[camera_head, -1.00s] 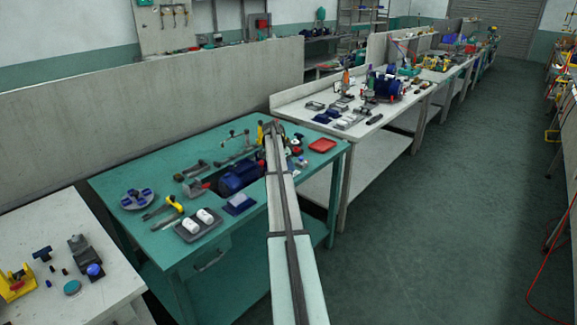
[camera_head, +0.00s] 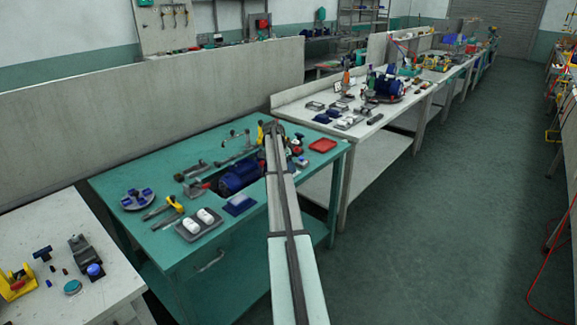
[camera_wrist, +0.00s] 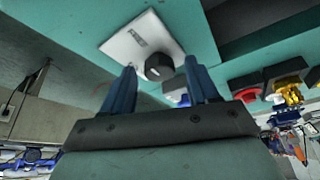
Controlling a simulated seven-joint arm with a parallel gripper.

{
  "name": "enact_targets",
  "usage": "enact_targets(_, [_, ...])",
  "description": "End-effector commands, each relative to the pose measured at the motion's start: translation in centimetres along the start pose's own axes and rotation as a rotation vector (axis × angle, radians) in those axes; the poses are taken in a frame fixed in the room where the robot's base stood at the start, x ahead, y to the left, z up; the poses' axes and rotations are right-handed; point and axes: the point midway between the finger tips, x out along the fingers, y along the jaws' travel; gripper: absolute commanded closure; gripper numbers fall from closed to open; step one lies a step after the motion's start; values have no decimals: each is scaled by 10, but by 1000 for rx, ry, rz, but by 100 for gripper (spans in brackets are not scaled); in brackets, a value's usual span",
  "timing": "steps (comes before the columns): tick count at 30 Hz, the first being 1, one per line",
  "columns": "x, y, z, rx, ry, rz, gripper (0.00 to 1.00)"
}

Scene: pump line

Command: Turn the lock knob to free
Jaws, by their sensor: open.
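A black round knob (camera_wrist: 158,67) sits on a white plate (camera_wrist: 122,44) with a small grey label, fixed to a teal surface in the wrist view. I cannot read the label. My gripper (camera_wrist: 160,70) is open, with one blue finger on each side of the knob in the picture. Gaps show beside the knob; I see no contact, and cannot tell how deep the fingertips reach. In the head view my arm stretches over the teal bench (camera_head: 145,236), and its far end hides the knob.
The bench also carries a blue motor (camera_head: 238,178), a red tray (camera_head: 323,145), a grey tray with white parts (camera_head: 200,225) and a round disc with blue pieces (camera_head: 137,200). A grey partition (camera_head: 150,110) stands behind.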

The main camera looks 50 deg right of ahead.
Motion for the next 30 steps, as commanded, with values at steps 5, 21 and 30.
enact_targets(5, [-10,0,0,0,0,0,40])
enact_targets(21, [-107,0,0,0,1,-1,40])
enact_targets(30, [-135,0,0,0,0,0,40])
